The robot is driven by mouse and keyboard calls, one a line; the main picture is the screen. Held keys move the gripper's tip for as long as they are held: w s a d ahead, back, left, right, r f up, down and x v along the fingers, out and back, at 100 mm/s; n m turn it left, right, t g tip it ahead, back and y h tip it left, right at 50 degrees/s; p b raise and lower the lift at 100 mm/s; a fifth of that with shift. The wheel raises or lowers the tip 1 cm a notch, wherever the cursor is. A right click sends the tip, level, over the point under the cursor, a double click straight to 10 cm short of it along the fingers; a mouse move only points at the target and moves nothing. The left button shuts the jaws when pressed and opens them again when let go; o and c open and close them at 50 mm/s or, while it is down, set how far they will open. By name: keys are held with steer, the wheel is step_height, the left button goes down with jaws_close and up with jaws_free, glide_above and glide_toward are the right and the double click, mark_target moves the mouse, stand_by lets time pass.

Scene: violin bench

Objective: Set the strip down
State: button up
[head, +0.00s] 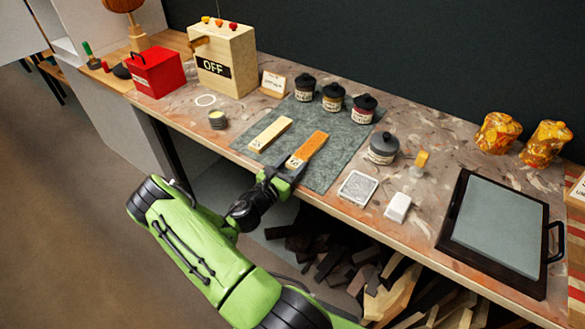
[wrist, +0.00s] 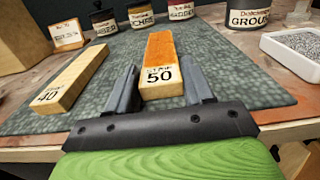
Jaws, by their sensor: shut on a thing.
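The strip (head: 310,145) is a wooden bar, orange-stained along most of its length, with a pale near end marked 50. It also shows in the wrist view (wrist: 160,55), pointing away from me. My gripper (head: 290,172) is shut on its near end, with one finger on each side; the fingers also show in the wrist view (wrist: 163,90). The strip is over or on the green-grey mat (head: 345,130); I cannot tell whether it touches. A second, unstained strip marked 40 (head: 270,134) lies to its left, apart from it, and shows in the wrist view (wrist: 72,78).
Several dark-lidded jars (head: 333,97) stand along the mat's back, with a larger jar (head: 383,148) to the right. A black tray (head: 500,225) is far right.

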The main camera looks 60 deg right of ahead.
steer(key=o, duration=1.1)
steer(key=shift+r, duration=0.1)
